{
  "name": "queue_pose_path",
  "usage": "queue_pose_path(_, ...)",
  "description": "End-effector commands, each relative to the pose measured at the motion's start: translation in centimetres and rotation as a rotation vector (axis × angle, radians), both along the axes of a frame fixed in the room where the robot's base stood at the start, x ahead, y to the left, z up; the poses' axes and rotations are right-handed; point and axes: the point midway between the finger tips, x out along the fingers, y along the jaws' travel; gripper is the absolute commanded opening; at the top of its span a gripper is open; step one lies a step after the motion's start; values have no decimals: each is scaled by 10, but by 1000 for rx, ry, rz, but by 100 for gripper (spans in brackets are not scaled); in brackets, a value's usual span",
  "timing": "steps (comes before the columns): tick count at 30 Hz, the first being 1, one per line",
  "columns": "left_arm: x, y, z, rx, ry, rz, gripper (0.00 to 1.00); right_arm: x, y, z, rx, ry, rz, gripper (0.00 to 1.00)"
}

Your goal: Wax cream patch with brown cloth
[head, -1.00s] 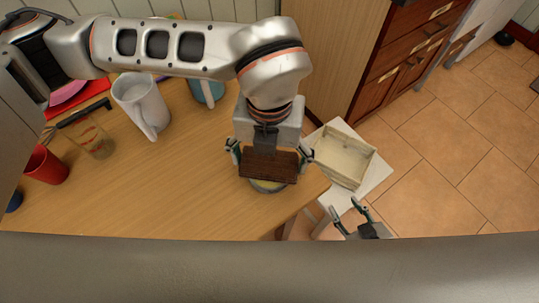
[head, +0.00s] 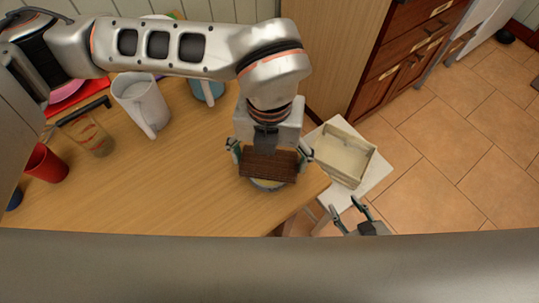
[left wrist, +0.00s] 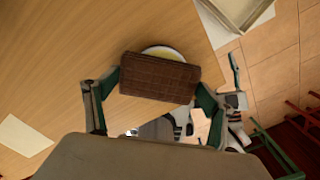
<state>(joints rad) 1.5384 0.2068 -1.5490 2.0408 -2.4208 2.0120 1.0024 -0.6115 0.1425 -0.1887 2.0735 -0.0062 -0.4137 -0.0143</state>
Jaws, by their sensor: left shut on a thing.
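The brown cloth (head: 268,166) is a dark brown, ridged block-like piece, also seen in the left wrist view (left wrist: 158,78). My left gripper (head: 270,156) is shut on it, one finger at each end, near the table's right edge. The cream patch (head: 267,185) is a pale yellow-cream round under the cloth; only its front rim shows, and a rim strip shows in the left wrist view (left wrist: 164,51). Most of it is hidden, and I cannot tell whether the cloth touches it. My right gripper (head: 349,205) is open and empty, beyond the table's edge.
A wooden tray (head: 344,158) sits on a white stand right of the table (head: 180,195). A white pitcher (head: 141,103), a blue mug (head: 207,90), a glass (head: 90,137) and a red cup (head: 46,163) stand at the left and back. The table's front middle is clear.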

Motion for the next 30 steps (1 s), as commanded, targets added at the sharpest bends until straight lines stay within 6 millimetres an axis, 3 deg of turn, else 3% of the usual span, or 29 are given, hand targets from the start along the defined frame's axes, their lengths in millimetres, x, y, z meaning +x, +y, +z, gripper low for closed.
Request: queue_pose_path(30,0,0,-2,1,2,1,66,3,0,5,0,-9,0,40)
